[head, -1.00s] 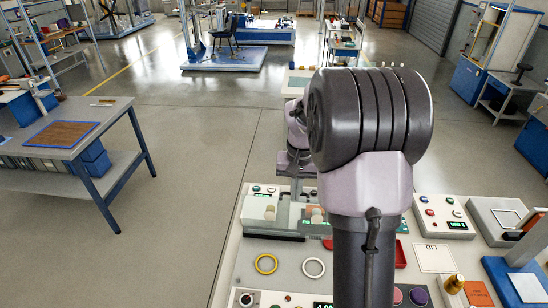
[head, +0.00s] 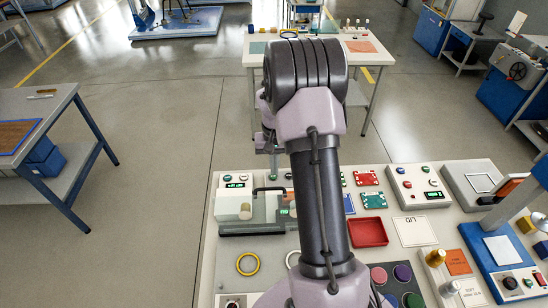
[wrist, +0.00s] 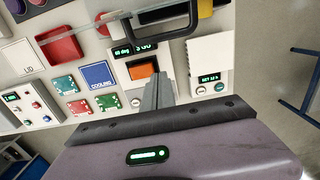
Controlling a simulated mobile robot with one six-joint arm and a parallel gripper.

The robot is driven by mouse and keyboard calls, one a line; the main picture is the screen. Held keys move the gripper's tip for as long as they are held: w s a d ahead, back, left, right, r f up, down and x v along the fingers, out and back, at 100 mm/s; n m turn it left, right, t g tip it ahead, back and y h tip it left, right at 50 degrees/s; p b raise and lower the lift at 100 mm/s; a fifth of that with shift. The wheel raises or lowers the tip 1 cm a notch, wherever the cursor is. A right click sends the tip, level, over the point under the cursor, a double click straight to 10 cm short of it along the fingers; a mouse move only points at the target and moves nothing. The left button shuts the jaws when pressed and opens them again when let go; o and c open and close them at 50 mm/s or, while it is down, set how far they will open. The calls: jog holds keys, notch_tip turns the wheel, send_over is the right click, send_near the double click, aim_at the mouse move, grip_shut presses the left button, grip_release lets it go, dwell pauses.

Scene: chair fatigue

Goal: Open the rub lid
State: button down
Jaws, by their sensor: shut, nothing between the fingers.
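The rub unit (head: 262,228) stands at the left of the bench in the head view. A dark handle (head: 268,189) shows over it, near a clear panel I take for the rub lid; the panel is too faint to tell its exact angle. In the wrist view a black handle (wrist: 168,13) crosses the top edge, with a clear strip (wrist: 92,26) running beside it. My gripper (wrist: 158,84) is shut and empty, below the handle in that view and apart from it. My arm hides part of the unit in the head view.
A red tray (head: 368,232), a white LID card (head: 414,232) and green and red boards lie to the right of my arm. A yellow ring (head: 248,264) lies at the front left. A blue COOLING card (wrist: 98,74) and an orange block (wrist: 144,70) are near my fingers.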

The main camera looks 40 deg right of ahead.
jog(key=s+a+f, duration=0.2)
jog(key=shift+s+f, duration=0.1)
jog(key=shift+s, duration=0.3)
